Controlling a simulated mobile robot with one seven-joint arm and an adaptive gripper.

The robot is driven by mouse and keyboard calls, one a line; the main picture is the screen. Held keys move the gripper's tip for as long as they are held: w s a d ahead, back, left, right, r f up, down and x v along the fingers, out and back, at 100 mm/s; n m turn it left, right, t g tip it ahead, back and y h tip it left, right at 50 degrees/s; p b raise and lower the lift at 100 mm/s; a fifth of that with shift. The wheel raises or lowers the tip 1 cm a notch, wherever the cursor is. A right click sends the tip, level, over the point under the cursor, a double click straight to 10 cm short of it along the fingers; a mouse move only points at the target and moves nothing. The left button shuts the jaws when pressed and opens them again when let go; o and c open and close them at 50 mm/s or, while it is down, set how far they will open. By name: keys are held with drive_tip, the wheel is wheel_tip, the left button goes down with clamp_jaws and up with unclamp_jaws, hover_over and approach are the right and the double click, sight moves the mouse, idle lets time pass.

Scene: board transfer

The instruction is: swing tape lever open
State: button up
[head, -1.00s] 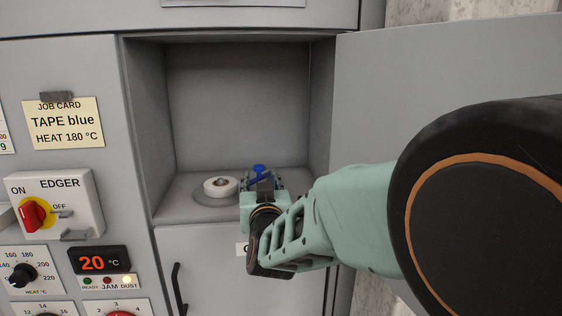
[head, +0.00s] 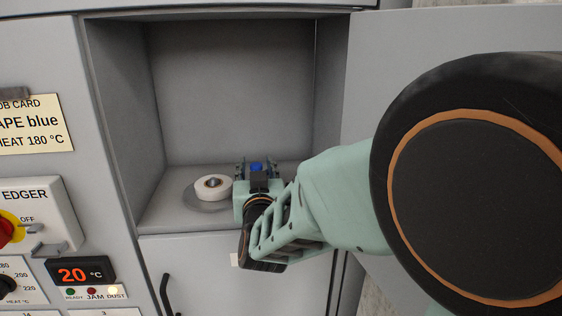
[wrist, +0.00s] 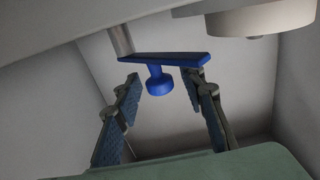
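The blue tape lever (wrist: 165,60) shows in the wrist view as a flat arm on a grey post (wrist: 120,40), with a round blue knob (wrist: 159,82) hanging from it. My gripper (wrist: 160,100) is open, with one finger on each side of the knob and a gap to each. In the head view my gripper (head: 257,170) is inside the open compartment, and only a bit of the blue lever (head: 256,166) shows between the fingers. A white tape roll (head: 213,187) sits left of my gripper; its edge also shows in the wrist view (wrist: 262,20).
The compartment (head: 230,90) has grey walls close on both sides. Its open door (head: 440,45) stands at the right, behind my arm. The roll rests on a grey disc (head: 192,199). A job card reading TAPE blue (head: 35,125) and the edger switch (head: 12,230) are on the left panel.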

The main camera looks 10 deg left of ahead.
drive_tip(key=shift+c, duration=0.3)
clamp_jaws()
